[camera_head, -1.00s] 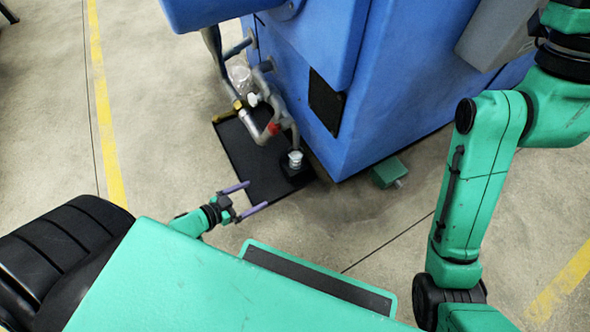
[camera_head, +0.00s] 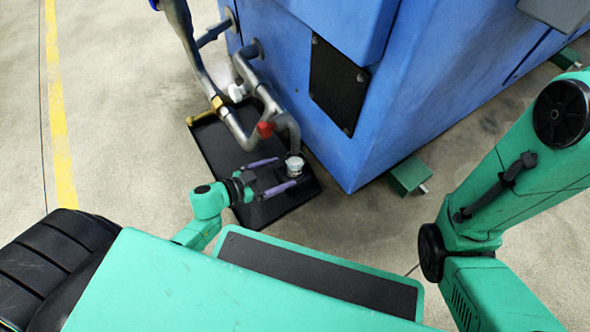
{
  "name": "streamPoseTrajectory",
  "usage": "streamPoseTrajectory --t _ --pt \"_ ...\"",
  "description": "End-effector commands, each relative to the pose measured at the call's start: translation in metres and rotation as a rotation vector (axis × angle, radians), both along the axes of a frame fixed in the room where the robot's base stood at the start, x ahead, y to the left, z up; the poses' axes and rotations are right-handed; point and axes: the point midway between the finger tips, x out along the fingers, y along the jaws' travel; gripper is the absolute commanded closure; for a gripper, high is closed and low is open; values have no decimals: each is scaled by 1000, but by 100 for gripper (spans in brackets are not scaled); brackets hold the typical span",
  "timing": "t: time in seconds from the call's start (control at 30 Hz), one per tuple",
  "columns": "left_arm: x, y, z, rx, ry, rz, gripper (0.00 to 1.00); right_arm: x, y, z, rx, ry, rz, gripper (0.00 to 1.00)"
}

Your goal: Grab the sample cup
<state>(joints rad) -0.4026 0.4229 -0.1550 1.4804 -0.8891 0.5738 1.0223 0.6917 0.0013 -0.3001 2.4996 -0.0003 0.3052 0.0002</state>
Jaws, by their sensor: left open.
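The sample cup (camera_head: 294,167) is a small silvery-white cup standing upright on a dark block at the right end of a black tray (camera_head: 213,150) on the floor. A bent metal pipe ends just above it. My left gripper (camera_head: 287,172) is open, with its two purple fingers pointing right at the cup. The fingertips are close to the cup's left side; I cannot tell whether they touch it or reach around it. My right gripper is out of view; only my green right arm shows at the right.
The blue machine (camera_head: 345,160) stands right behind the cup. Pipes with a red valve (camera_head: 265,130) and a brass fitting (camera_head: 217,102) hang over the tray. A green block (camera_head: 409,175) sits at the machine's base. The concrete floor at the left is clear.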

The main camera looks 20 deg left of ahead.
Motion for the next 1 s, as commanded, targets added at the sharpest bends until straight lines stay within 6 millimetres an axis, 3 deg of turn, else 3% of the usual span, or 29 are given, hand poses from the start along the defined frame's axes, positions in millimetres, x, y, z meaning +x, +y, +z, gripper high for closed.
streamPoseTrajectory --t 0.03,0.13,0.27,0.43,0.47,0.7,1.0 --pt "7 -6 -9 1 -6 -1 0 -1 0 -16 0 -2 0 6" --pt "22 -19 -13 1 -6 -1 0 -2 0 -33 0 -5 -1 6" --pt "34 -28 -12 0 -2 1 0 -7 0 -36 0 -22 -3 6" --pt "34 -29 -10 1 -1 1 0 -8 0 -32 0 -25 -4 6" --pt "34 -29 -10 0 0 1 4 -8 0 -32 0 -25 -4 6" --pt "34 -28 -10 0 0 1 96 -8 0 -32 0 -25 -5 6" --pt "34 -28 -7 0 -1 1 97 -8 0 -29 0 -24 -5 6"
